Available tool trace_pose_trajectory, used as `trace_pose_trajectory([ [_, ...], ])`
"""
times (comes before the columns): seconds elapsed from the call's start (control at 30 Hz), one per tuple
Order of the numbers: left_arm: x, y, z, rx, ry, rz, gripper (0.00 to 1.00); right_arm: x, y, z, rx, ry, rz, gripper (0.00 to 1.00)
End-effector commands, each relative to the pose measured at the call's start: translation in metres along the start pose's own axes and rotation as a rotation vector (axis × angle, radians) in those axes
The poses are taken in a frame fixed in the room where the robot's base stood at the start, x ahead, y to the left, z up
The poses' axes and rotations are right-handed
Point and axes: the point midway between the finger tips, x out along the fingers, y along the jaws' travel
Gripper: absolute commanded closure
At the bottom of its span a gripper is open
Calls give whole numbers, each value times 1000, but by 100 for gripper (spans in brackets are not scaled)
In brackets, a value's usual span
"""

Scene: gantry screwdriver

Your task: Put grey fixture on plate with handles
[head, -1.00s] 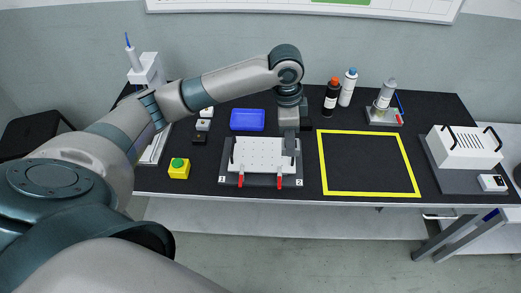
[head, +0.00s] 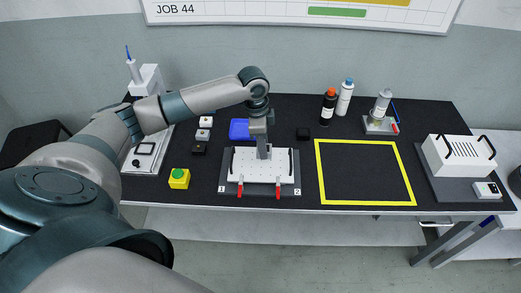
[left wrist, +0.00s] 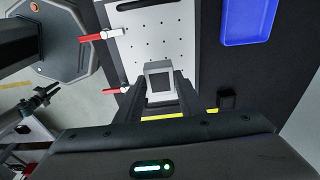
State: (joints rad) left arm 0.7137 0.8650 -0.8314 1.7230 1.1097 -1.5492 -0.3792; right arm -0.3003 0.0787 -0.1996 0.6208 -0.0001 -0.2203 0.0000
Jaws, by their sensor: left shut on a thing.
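The grey fixture (left wrist: 160,68) is a small block with a dark square face, held between the fingers of my left gripper (left wrist: 158,92) in the left wrist view. The plate is white with rows of small holes and a black handle at each side. It lies on a dark base with two red clamps along its front. I cannot tell whether the fixture touches the plate. My right gripper is out of view.
A blue tray (head: 238,130) sits behind the plate and a small black block (head: 303,134) stands to its right rear. A yellow-taped square (head: 319,176) lies empty on the right. A yellow box with a green button (head: 179,179) stands to the left.

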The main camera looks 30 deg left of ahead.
Motion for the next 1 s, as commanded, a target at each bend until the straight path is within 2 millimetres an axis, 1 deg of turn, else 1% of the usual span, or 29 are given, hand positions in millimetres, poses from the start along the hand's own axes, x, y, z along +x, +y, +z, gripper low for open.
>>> trace_pose_trajectory([
  [0.03,2,-4,4,-2,-2,1,91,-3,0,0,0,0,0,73],
  [0.17,6,-9,9,1,0,-1,91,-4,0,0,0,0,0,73],
  [0.57,9,-9,10,0,0,0,91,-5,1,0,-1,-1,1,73],
  [0.9,44,-9,15,0,0,0,91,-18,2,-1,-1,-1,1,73],
  [1.0,46,-9,15,1,0,-1,91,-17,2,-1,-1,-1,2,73],
])
